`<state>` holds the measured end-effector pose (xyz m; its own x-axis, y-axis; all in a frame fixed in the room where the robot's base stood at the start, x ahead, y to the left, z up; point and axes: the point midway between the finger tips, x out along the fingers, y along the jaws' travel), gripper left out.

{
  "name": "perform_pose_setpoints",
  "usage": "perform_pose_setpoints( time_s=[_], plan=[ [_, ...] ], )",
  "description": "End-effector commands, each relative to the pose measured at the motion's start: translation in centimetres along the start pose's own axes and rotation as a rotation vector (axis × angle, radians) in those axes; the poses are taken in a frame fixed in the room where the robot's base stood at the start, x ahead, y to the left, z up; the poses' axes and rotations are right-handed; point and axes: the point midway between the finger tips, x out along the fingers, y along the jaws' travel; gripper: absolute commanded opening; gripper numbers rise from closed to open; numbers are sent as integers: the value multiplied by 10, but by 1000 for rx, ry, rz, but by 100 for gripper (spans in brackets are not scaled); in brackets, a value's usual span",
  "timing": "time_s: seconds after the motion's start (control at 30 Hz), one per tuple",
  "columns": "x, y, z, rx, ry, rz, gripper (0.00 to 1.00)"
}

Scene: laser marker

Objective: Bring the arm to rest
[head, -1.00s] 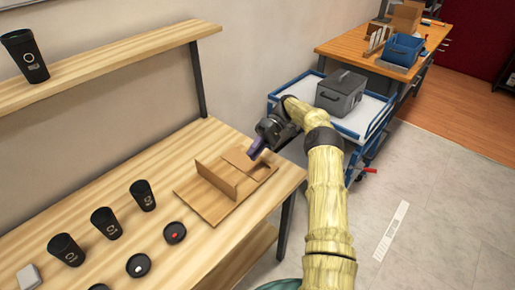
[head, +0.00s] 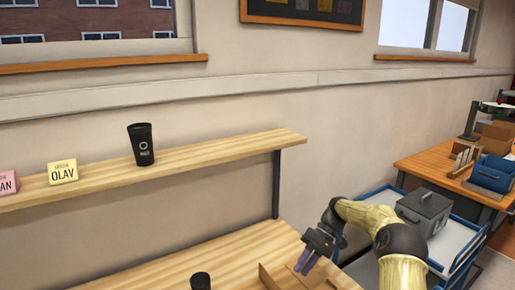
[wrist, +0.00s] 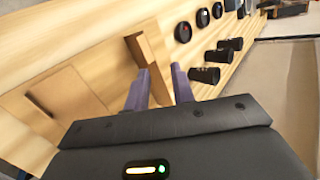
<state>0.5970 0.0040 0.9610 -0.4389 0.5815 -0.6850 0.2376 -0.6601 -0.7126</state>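My arm reaches out from the lower right in the head view. My gripper (head: 304,262) hangs over the right end of the wooden workbench (head: 225,262), near a brown wooden stand (head: 268,278). In the wrist view, the gripper's two purple fingers (wrist: 160,88) stand apart with nothing held between them. The wooden stand (wrist: 60,100) shows beyond and to the left of them. I cannot tell its exact distance from the fingers.
A shelf (head: 215,158) above the bench holds a black cup (head: 141,145) and name blocks (head: 62,172). Several black cups (wrist: 212,74) and lids (wrist: 183,32) are on the bench. A blue-framed cart (head: 455,238) with a grey box (head: 425,212) stands behind my arm.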

Motion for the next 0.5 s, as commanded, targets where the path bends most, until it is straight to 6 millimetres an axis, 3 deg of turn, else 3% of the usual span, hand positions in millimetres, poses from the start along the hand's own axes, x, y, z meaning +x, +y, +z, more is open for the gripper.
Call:
perform_pose_setpoints(
  time_s=[0.03, 0.1, 0.27, 0.5],
  plan=[
    [2, -15, 4, 20, -6, 57, 25],
    [7, -28, 8, 51, -3, 130, 25],
    [17, -51, 27, 116, 28, 291, 25],
    [23, -78, 72, 198, 121, 504, 25]
  ],
)
